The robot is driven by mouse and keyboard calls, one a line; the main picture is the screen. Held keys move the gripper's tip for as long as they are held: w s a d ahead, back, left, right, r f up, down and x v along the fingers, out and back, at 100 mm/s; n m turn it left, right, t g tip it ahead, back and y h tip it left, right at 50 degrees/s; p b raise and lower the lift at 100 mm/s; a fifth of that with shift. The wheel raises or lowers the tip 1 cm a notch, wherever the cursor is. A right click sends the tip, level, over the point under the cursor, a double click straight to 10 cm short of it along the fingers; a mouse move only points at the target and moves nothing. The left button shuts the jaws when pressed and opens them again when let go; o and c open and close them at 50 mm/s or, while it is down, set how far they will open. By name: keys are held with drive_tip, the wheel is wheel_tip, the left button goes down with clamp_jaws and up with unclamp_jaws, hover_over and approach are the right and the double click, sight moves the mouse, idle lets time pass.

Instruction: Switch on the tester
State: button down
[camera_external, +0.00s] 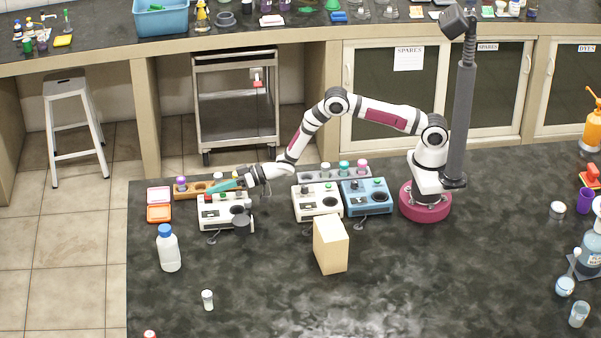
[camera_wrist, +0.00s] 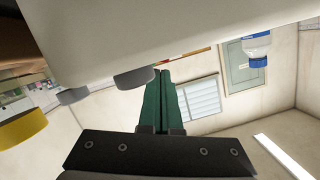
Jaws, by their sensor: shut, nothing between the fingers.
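Three box-shaped devices that could be the tester stand on the dark bench: a white one (camera_external: 224,222) at the left, a second white one (camera_external: 318,211) in the middle, and a blue one (camera_external: 367,207) nearer my base. Each has knobs or buttons on top. My gripper (camera_external: 213,188) reaches left over the back of the left white device, its teal fingers shut and empty. In the wrist view, the closed green fingers (camera_wrist: 161,78) are close to a grey round part (camera_wrist: 135,77) on a large pale body. Contact cannot be told, nor any switch's state.
A cream block (camera_external: 330,246) stands in front of the middle device. A blue-capped bottle (camera_external: 169,250) stands front left. A brown rack (camera_external: 190,191) and pink and orange trays (camera_external: 159,204) lie behind and left.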

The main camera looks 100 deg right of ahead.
drive_tip(key=shift+a+f, duration=0.1)
drive_tip(key=shift+a+f+n, duration=0.25)
drive_tip(key=shift+f+n, duration=0.15)
drive_tip(key=shift+n, duration=0.1)
drive_tip(key=shift+s+r, duration=0.25)
drive_tip(key=shift+r, duration=0.9)
drive_tip(key=shift+s+r, duration=0.2)
drive_tip(key=shift+r, duration=0.9)
drive_tip(key=v, duration=0.9)
drive_tip(key=shift+a, duration=0.35)
drive_tip(key=shift+r, duration=0.1)
drive_tip(key=s+a+r+m+g+h, duration=0.1)
drive_tip(key=s+r+g, duration=0.2)
drive_tip(key=s, duration=0.3)
drive_tip(key=s+r+m+g+h, duration=0.1)
drive_tip(key=s+r+g, duration=0.3)
drive_tip(key=s, duration=0.1)
drive_tip(key=s+a+r+g, duration=0.1)
drive_tip(key=s+a+g, duration=0.2)
drive_tip(key=s, duration=0.7)
drive_tip(key=s+a+r+g+y, duration=0.1)
drive_tip(key=s+a+g, duration=0.1)
drive_tip(key=s, duration=0.8)
drive_tip(key=s+a+r+m+g+y, duration=0.1)
drive_tip(key=s+a, duration=0.4)
drive_tip(key=s, duration=0.6)
drive_tip(key=r+g, duration=0.1)
drive_tip(key=g, duration=0.1)
drive_tip(key=shift+g, duration=0.3)
